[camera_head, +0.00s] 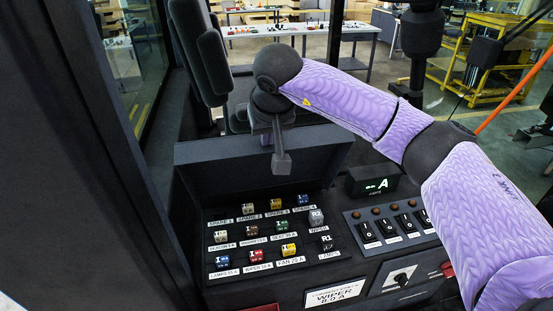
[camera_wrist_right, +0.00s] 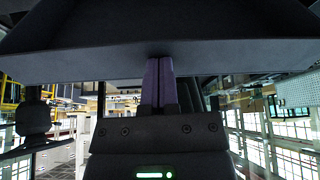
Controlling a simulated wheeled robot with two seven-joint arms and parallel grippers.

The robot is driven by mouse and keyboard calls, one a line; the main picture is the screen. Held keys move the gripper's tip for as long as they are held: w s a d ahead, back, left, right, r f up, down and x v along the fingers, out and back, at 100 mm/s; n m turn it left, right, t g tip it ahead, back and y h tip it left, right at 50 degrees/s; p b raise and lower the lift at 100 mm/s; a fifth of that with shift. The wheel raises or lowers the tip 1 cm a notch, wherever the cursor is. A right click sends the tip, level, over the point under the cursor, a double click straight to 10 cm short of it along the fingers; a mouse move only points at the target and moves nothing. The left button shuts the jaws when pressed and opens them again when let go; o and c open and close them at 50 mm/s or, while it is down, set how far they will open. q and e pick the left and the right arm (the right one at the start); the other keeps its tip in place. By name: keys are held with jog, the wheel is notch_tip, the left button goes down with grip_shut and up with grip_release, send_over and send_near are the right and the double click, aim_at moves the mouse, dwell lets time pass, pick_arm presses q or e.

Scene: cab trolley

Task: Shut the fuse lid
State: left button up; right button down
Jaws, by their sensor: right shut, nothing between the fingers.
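The fuse lid (camera_head: 225,172) is a dark, wide panel standing raised at the back of the fuse box (camera_head: 212,272), so the fuses show. My right gripper (camera_head: 282,162) hangs pointing down over the lid's upper part, right of its middle. In the right wrist view its narrow fingers (camera_wrist_right: 160,82) are together and empty. Their tips reach the edge of a broad dark slab (camera_wrist_right: 80,55), which looks like the lid. I cannot tell whether they touch it. My left gripper is not in view.
Several coloured fuses, such as a yellow one (camera_head: 289,250), sit in labelled rows in the open box. To the right are a lit display (camera_head: 376,185) and a rocker switch panel (camera_head: 392,227). A dark seat-like part (camera_head: 201,52) stands behind the lid at left.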

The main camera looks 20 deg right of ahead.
jog(key=shift+s+a+f, duration=0.25)
jog(key=shift+s+f, duration=0.35)
jog(key=shift+f, duration=0.1)
jog(key=shift+s+f+b, duration=0.1)
jog(key=shift+f+b, duration=0.05)
jog(key=shift+b, duration=0.2)
pick_arm(q)
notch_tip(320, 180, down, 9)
jog(key=b, duration=0.8)
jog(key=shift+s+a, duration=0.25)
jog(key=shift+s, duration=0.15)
pick_arm(e)
jog(key=s+a+f, duration=0.1)
jog(key=s+f, duration=0.7)
jog(key=shift+s+a, duration=0.25)
jog(key=shift+a, duration=0.05)
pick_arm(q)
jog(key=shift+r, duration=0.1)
pick_arm(e)
jog(key=shift+r, duration=0.1)
